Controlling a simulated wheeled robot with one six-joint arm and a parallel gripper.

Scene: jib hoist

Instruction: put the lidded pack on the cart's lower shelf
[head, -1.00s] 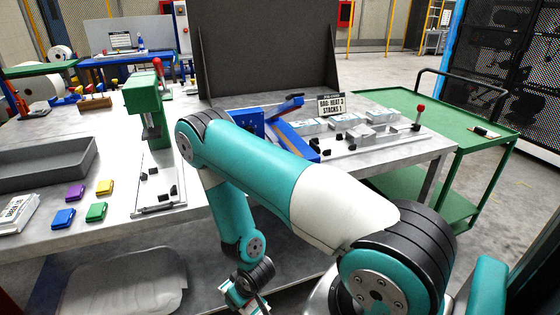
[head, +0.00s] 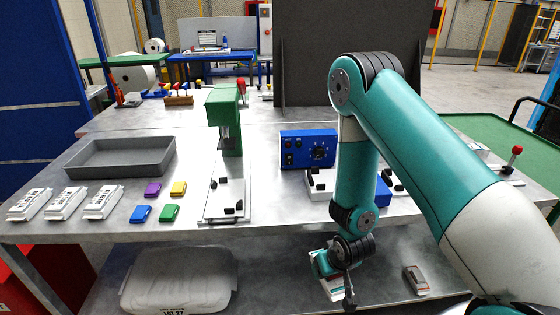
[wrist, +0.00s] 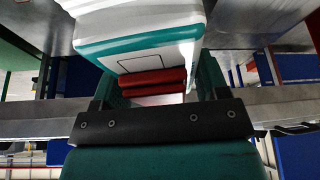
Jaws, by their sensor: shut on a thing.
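My gripper (head: 335,276) hangs low in the head view, in front of the bench's front edge. The green cart (head: 490,133) stands at the right, partly behind my arm. Its lower shelf is not clearly visible now. No other thing is clearly recognisable as the lidded pack.
The bench (head: 100,232) carries a grey tray (head: 120,160), white packs (head: 66,204), small coloured boxes (head: 170,212), a green press (head: 226,120) and a blue control box (head: 308,149). Below are a pale sack (head: 180,285) and a small grey-orange item (head: 416,280).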

